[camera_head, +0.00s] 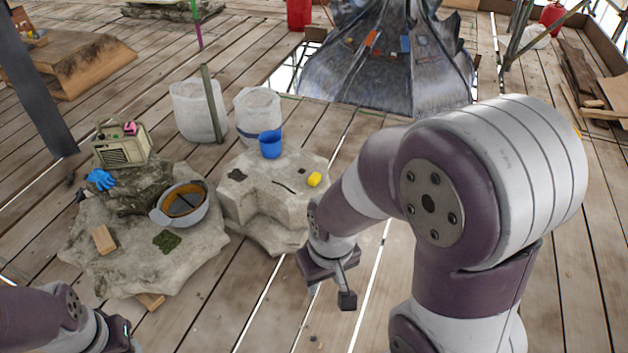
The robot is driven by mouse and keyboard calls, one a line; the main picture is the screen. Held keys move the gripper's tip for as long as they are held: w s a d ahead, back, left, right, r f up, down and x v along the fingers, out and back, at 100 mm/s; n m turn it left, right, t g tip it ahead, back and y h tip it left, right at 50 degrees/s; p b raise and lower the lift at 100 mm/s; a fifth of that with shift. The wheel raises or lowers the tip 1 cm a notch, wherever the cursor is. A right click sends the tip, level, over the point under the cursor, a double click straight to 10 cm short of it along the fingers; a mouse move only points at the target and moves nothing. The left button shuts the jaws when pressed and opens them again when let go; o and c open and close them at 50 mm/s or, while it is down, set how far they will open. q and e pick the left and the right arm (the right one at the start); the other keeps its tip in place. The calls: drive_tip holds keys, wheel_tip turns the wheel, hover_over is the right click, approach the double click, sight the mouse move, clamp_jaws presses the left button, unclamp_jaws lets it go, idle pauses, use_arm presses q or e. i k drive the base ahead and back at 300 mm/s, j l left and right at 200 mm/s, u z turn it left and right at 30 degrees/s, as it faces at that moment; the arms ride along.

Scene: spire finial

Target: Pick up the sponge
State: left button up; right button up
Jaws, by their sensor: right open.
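A small yellow block that looks like the sponge (314,179) lies on top of the pale stone block (262,195), near its right edge. My right gripper (330,294) is open and empty, pointing down in front of the stone block and to the right of it. It is apart from the sponge, which shows in full beyond it. My left arm comes in at the bottom left corner, and its gripper (118,338) is cut off by the frame edge, so its jaws cannot be made out.
A blue cup (270,144) stands behind the sponge on the stone block. A lower rock on the left holds a grey pot (180,204), a radio (122,144), blue gloves (101,179), a wooden block (104,239) and a green pad (167,241). White buckets (198,110) stand behind.

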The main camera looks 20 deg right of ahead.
sight(314, 179)
drive_tip(key=i+l+u, duration=0.15)
drive_tip(key=u, duration=0.35)
drive_tip(key=i+l+u, duration=0.1)
drive_tip(key=l+u, duration=0.65)
drive_tip(key=u, duration=0.2)
drive_tip(key=l+u, duration=0.1)
drive_tip(key=l, duration=0.55)
drive_tip(key=l+u, duration=0.15)
drive_tip(key=l, duration=0.5)
drive_tip(key=l+u, duration=0.1)
drive_tip(key=l, duration=0.55)
drive_tip(key=k+l+u, duration=0.1)
drive_tip(key=l, duration=0.55)
drive_tip(key=k+l+u, duration=0.15)
drive_tip(key=l, duration=0.5)
drive_tip(key=k+l, duration=0.1)
drive_tip(key=l, duration=0.45)
drive_tip(key=k+l, duration=0.1)
drive_tip(key=l, duration=0.4)
drive_tip(key=k+l, duration=0.1)
drive_tip(key=l, duration=0.45)
